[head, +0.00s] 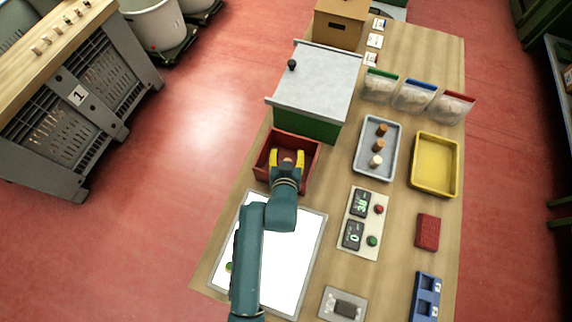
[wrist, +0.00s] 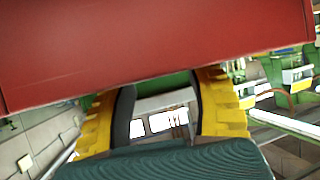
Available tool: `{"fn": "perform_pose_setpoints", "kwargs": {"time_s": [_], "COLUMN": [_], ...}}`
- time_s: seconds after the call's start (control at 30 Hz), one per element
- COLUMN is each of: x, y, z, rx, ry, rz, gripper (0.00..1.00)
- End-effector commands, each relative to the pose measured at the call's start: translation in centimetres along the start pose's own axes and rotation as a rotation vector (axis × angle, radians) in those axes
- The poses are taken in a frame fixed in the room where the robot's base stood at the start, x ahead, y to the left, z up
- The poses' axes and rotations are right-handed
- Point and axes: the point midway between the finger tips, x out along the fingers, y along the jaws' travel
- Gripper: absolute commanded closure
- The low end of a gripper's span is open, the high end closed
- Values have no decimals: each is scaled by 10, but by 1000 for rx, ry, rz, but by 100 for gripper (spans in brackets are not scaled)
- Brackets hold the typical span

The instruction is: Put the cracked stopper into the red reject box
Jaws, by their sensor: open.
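The red reject box (head: 311,163) stands on the bench in front of a grey-topped green cabinet. My gripper (head: 287,156) is over the box, its two yellow fingers apart. A small orange-brown patch shows between the fingers in the head view; I cannot tell whether it is a stopper. In the wrist view my gripper (wrist: 162,88) is open, with no stopper visible between the fingers, and a red box wall (wrist: 150,40) fills the top. A dark stopper (head: 382,130), a brown stopper (head: 379,145) and a pale stopper (head: 376,160) stand in the grey tray (head: 364,165). Cracks are too small to see.
The green cabinet (head: 308,126) rises just behind the red box. A white lit panel (head: 284,250) lies under my arm, with a small green item at its left edge. A yellow tray (head: 434,165), a display unit (head: 360,222) and a red block (head: 428,232) are at right.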

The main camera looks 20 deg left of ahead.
Motion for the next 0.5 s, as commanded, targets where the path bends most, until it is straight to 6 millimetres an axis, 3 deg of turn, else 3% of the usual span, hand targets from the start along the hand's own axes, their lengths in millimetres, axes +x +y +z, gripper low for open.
{"fn": "perform_pose_setpoints", "kwargs": {"time_s": [0.3,0.5], "x": [-82,-106], "y": [0,0], "z": [3,3], "rx": [0,0], "ry": [-7,-7], "rz": [0,0], "gripper": [44,44]}}
